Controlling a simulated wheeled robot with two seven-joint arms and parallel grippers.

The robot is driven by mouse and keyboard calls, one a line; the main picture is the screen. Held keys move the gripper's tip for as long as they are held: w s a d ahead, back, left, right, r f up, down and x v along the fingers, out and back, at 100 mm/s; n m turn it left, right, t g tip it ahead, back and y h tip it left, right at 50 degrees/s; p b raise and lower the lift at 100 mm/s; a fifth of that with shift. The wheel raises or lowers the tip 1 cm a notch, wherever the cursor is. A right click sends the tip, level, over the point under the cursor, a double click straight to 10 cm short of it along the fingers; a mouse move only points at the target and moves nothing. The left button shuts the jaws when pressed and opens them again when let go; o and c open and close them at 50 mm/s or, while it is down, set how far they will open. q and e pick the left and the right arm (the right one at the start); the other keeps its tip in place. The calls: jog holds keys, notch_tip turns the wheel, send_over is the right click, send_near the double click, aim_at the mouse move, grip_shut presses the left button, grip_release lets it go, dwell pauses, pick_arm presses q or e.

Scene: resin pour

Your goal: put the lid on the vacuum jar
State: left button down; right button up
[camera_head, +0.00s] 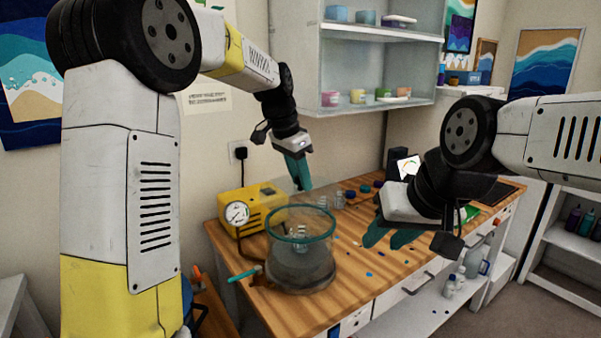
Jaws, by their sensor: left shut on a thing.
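The vacuum jar (302,268) is a clear round vessel with a teal rim, standing open at the top near the left end of the wooden bench. Small clear cups (298,240) show inside it. My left gripper (300,184) is above the jar, its teal fingers pointing down and shut on the lid (285,187). The lid is see-through and very faint, so its edge and tilt are hard to tell. It is apart from the jar rim. My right gripper (390,238) is to the right of the jar over the bench, its teal fingers apart and empty.
A yellow pump (262,205) with a round gauge (237,213) stands behind the jar's left side. A teal-handled valve (244,274) sticks out at the jar's left. Small bottles and coloured pots (351,194) stand behind. Bench space right of the jar has only scattered coloured bits.

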aim_at(300, 201)
pick_arm(q)
jog(key=shift+f, duration=3.25)
jog(key=shift+f, duration=0.5)
jog(key=c, duration=1)
grip_release()
jog(key=shift+r, duration=3.95)
